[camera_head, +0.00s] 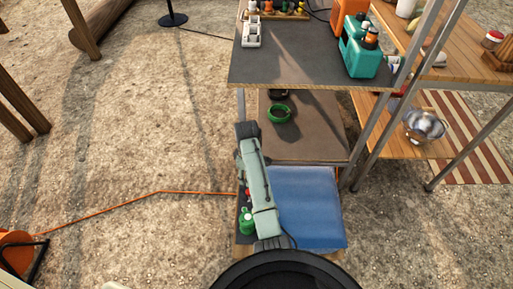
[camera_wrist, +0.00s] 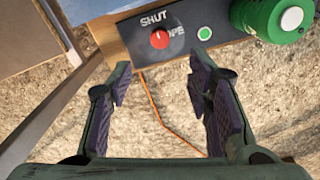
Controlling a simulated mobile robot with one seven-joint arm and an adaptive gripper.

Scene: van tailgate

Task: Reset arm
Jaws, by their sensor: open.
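My gripper (camera_wrist: 160,82) is open and empty in the wrist view, with its two dark fingers well apart. Between and beyond the fingertips is a dark control panel (camera_wrist: 180,45) with a red knob (camera_wrist: 159,40), a lit green button (camera_wrist: 204,34) and the word "SHUT"; a second word is partly covered. The fingers look apart from the knob. In the head view my grey arm reaches up over the low board beside a blue panel (camera_head: 305,208); the gripper itself cannot be made out there.
A green canister (camera_head: 246,222) stands close left of my arm. An orange cable (camera_head: 150,193) crosses the ground to an orange reel (camera_head: 15,250). Above stands a grey table (camera_head: 290,65) with bottles, and a green ring-shaped item (camera_head: 279,113) lies beneath it. Open ground is at left.

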